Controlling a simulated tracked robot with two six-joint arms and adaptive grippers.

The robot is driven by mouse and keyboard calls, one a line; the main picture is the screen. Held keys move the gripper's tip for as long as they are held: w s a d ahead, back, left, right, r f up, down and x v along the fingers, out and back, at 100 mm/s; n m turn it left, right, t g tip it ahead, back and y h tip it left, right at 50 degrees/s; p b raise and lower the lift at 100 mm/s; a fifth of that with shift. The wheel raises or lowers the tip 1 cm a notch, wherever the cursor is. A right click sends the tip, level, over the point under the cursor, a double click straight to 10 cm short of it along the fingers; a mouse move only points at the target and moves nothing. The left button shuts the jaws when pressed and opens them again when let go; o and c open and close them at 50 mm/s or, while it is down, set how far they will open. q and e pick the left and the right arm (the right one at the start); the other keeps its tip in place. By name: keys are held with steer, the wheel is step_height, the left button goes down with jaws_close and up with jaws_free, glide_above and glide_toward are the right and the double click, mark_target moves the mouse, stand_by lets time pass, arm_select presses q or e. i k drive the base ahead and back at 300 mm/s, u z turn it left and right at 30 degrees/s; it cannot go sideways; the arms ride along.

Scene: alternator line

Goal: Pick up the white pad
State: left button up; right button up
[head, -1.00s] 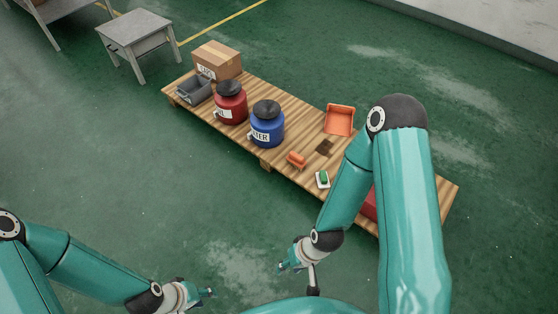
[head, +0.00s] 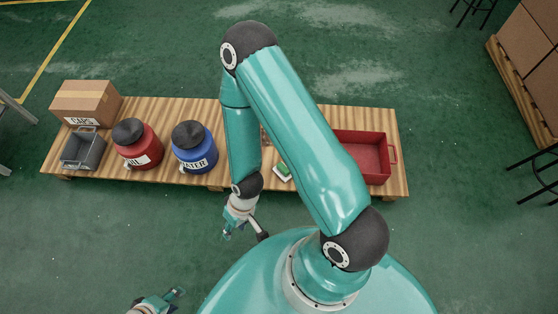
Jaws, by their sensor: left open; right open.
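The white pad (head: 284,178) lies on the wooden pallet near its front edge, with a green piece (head: 283,169) on top of it. My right arm partly covers the area around it. My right gripper (head: 229,233) is open and empty, in front of the pallet and to the left of the pad, apart from it. My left gripper (head: 176,296) is open and empty at the bottom of the head view, farther from the pallet.
The wooden pallet (head: 400,150) also holds a cardboard box (head: 85,101), a grey bin (head: 85,150), a red jug (head: 140,150), a blue jug (head: 196,152) and a red tray (head: 362,152). My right arm hides the pallet's middle. Stacked boxes (head: 525,50) stand at right.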

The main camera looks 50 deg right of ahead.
mark_target(281, 169)
steer(key=z, duration=0.5)
steer(key=i, duration=0.95)
steer(key=z, duration=0.8)
steer(key=k, duration=0.75)
steer(key=z, duration=0.2)
steer(key=i, duration=0.8)
steer(key=u, duration=0.1)
